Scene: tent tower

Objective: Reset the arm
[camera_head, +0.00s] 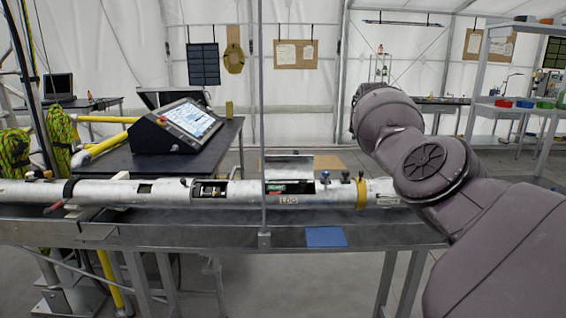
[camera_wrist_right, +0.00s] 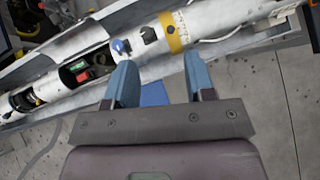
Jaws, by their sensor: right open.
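My right arm (camera_head: 435,170) comes in from the right in the head view, bent up over the right end of the bench; its gripper is hidden there. In the right wrist view my right gripper (camera_wrist_right: 158,85) is open, with two blue fingers apart and nothing between them. The fingers point toward a white tube (camera_head: 230,192) with a yellow band (camera_head: 361,192). The tube also shows in the right wrist view (camera_wrist_right: 215,20), beyond the fingertips; I cannot tell the gap exactly. My left gripper is not in view.
The tube lies along a grey metal bench (camera_head: 200,232). A blue square (camera_head: 325,237) lies on the bench front. A thin upright post (camera_head: 260,110) stands before the tube. A slanted touchscreen console (camera_head: 180,125) sits on a table behind. Shelving with bins (camera_head: 510,105) stands at right.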

